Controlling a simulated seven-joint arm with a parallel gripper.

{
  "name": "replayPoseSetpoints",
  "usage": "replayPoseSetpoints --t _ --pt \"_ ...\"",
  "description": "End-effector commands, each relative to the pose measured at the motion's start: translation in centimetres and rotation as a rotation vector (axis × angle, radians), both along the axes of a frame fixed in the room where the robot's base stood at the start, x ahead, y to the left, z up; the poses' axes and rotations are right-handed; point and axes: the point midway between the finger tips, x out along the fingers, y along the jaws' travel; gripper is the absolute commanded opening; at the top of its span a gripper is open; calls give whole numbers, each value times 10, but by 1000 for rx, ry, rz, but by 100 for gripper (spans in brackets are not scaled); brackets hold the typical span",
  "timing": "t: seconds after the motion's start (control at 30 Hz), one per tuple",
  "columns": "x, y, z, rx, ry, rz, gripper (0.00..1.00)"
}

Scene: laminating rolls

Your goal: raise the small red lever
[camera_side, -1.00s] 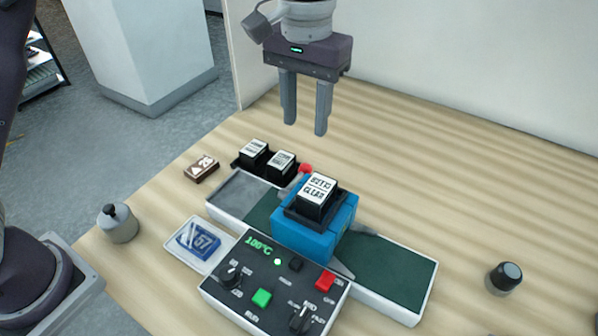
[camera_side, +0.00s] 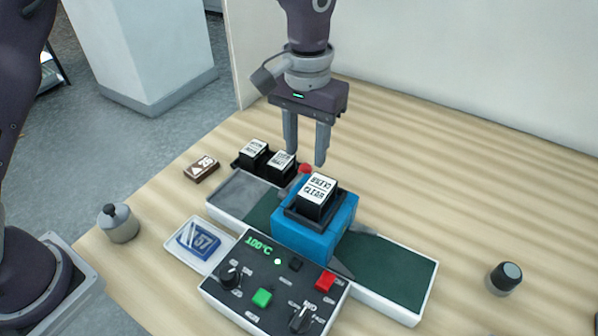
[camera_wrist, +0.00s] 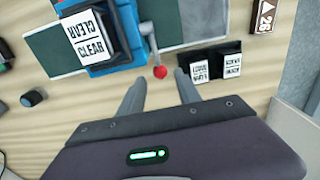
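The small red lever has a round red knob (camera_side: 306,169) beside the far left side of the blue laminator (camera_side: 309,236). In the wrist view the red knob (camera_wrist: 160,72) lies ahead of the gap between my fingers, with a grey arm running from it toward the blue body. My gripper (camera_side: 306,164) is open and empty. In the side view its fingertips are near the knob and look a little above and behind it. In the wrist view my gripper's fingers (camera_wrist: 160,80) stand apart on either side of the knob. I cannot tell whether they touch it.
A black cartridge labelled CLEAR (camera_side: 317,191) sits on the laminator. Two more cartridges (camera_side: 268,155) stand in a black holder left of the lever. The control panel (camera_side: 275,285) is in front. A brown box (camera_side: 202,168) and a pot (camera_side: 118,223) lie left. The table behind is clear.

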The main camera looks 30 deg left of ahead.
Motion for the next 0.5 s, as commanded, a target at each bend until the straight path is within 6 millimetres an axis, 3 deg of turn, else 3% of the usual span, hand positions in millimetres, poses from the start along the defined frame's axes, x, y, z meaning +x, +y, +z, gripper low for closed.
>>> replayPoseSetpoints --t 0.5 --pt "0 0 -20 1 1 0 40"
